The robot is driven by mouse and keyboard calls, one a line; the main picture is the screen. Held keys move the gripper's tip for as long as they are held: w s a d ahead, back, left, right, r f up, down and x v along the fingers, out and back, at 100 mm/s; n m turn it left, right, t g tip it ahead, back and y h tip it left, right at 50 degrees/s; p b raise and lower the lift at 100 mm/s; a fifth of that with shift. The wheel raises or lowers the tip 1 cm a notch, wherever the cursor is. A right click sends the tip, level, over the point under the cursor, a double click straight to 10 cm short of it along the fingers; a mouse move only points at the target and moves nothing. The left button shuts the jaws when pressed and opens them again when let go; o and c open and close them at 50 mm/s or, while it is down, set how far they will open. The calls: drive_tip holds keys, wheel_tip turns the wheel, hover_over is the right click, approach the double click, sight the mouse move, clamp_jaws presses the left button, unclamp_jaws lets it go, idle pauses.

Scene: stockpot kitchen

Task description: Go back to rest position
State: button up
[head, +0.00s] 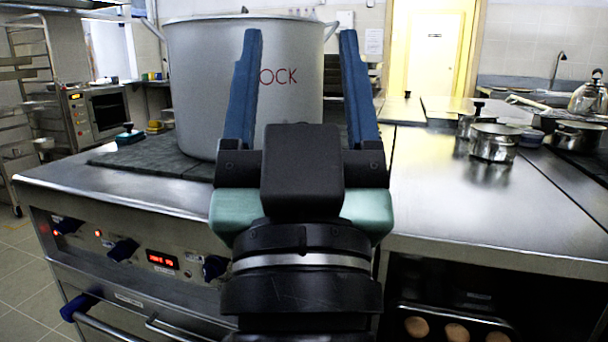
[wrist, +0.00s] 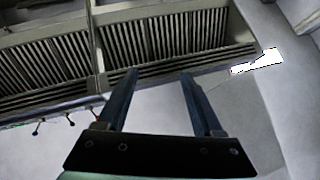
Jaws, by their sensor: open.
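My gripper (head: 302,45) is in the middle of the head view, its two blue fingers pointing up. The fingers are wide apart with nothing between them that they hold. A large grey stockpot (head: 203,85) with red lettering, partly hidden by my gripper, stands behind it on the dark stove top. In the wrist view my gripper (wrist: 156,78) is open and empty, facing the ceiling vents and a pale wall.
The stove (head: 115,195) has knobs and a red display on its front. A steel counter (head: 450,205) on the right holds small lidded pots (head: 493,143) and a kettle (head: 588,98). An oven (head: 98,115) stands at the left. The counter's front part is clear.

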drive_tip(key=s+r+t+p, duration=0.1)
drive_tip(key=s+r+p, duration=0.2)
drive_tip(key=r+p, duration=3.5)
wheel_tip(320, 180, up, 3)
drive_tip(key=shift+s, duration=0.2)
